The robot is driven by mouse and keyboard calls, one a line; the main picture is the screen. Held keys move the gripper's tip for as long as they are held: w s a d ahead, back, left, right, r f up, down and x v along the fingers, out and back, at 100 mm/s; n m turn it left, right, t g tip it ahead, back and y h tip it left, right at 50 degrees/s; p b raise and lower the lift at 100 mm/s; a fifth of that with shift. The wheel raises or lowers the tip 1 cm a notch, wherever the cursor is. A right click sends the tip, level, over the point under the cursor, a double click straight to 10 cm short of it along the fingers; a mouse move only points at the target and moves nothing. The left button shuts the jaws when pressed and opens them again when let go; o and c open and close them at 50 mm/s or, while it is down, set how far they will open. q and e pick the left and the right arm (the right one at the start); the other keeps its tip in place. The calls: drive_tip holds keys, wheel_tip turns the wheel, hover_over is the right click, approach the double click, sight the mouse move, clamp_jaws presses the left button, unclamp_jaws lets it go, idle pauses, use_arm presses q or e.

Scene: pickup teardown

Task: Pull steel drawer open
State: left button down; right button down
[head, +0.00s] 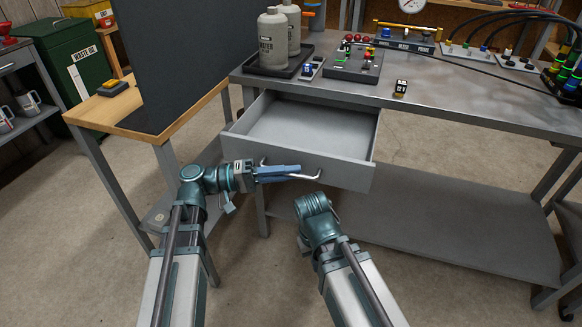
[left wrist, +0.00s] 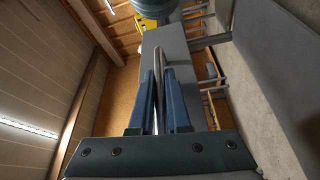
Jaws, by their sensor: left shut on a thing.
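The steel drawer (head: 300,160) stands open under the grey workbench, and its inside looks empty. Its bar handle (head: 308,176) runs across the front panel. My left gripper (head: 290,170) is shut on the handle, near its middle, in front of the drawer. In the left wrist view the handle bar (left wrist: 160,105) lies between the two blue fingers of the left gripper (left wrist: 159,92). My right arm is low in front of the drawer, and its gripper's fingers do not show.
The workbench top (head: 440,105) holds two grey bottles (head: 273,42) in a black tray, a block with coloured fittings (head: 355,62) and a small black cube (head: 400,87). A wooden-topped table (head: 115,105) with a dark panel stands at the left. The lower shelf (head: 450,232) is bare.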

use_arm(q)
drive_tip(key=c, duration=0.9)
unclamp_jaws()
drive_tip(key=a, duration=0.9)
drive_tip(key=s+a+f+b, duration=0.1)
drive_tip(key=a, duration=0.3)
drive_tip(key=shift+a, duration=0.4)
